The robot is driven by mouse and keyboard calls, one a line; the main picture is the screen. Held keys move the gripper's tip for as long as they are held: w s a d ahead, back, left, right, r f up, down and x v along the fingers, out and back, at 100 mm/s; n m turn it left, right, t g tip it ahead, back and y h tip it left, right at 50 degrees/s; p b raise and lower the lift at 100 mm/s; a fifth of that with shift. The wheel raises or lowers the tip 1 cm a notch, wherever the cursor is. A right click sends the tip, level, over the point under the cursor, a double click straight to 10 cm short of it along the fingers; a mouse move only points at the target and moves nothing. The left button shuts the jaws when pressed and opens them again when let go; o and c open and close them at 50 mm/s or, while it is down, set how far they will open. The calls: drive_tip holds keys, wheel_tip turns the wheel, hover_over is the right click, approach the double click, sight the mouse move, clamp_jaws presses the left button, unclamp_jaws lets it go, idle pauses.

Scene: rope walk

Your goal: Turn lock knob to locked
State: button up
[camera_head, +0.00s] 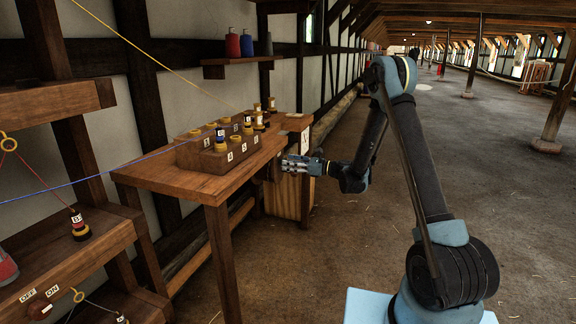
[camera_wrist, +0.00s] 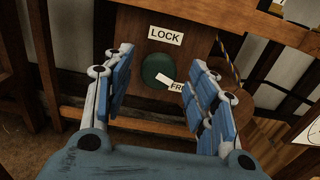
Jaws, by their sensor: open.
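The lock knob (camera_wrist: 157,68) is a round dark green knob on a brown wooden panel, in the wrist view. A white pointer mark on it slants down and right to the partly hidden label that begins "FR" (camera_wrist: 177,87). The label "LOCK" (camera_wrist: 165,35) is above the knob. My gripper (camera_wrist: 160,57) is open and empty, with one blue finger on each side of the knob in the picture; I cannot tell whether either touches it. In the head view my gripper (camera_head: 299,165) is at the right end of the wooden bench, and the knob is not visible there.
The wooden bench (camera_head: 158,178) carries a block (camera_head: 205,158) with several lettered spools. A shelf (camera_head: 238,61) with coloured spools hangs on the wall behind. Blue and yellow cords cross the left side. The floor (camera_head: 345,240) around my arm is clear.

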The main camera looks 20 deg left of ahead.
drive_tip(key=shift+a, duration=0.75)
drive_tip(key=shift+c, duration=0.2)
drive_tip(key=c, duration=1)
drive_tip(key=shift+o, duration=0.2)
drive_tip(key=shift+w, duration=0.1)
drive_tip(key=n, duration=2.1)
drive_tip(key=shift+s+f+n, duration=0.3)
drive_tip(key=shift+n, duration=0.1)
